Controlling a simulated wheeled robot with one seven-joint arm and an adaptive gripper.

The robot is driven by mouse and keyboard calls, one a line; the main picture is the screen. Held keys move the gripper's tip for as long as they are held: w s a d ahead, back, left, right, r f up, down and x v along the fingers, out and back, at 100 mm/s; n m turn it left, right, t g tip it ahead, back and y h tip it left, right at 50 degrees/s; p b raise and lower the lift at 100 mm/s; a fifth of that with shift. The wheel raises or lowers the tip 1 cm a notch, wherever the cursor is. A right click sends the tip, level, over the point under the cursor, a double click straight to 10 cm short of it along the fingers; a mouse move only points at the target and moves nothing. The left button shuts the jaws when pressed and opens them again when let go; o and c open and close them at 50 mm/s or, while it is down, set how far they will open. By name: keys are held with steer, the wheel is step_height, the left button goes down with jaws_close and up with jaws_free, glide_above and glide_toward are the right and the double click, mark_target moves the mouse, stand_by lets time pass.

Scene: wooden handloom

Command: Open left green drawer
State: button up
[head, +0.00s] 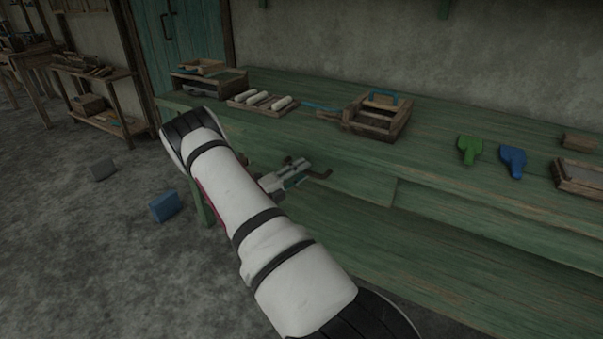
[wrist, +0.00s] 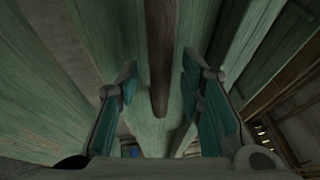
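The green wooden bench has a left drawer front (head: 360,186) under its top, ending at a seam on the right. It looks flush, though my arm hides its left part. A dark handle (head: 321,174) sticks out from it. My gripper (head: 302,170) is at this handle, in front of the drawer. In the wrist view, the handle shows as a brown wooden bar (wrist: 158,60) between the two teal-padded fingers of my gripper (wrist: 160,88). The fingers are apart, with gaps on both sides of the bar. Nothing is gripped.
The bench top (head: 430,130) holds a wooden frame box (head: 375,118), a tray of white rolls (head: 262,101), a green tool (head: 469,150) and a blue tool (head: 513,160).

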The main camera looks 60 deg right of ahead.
steer(key=shift+s+d, duration=0.1)
steer(key=shift+d, duration=0.15)
jaws_close()
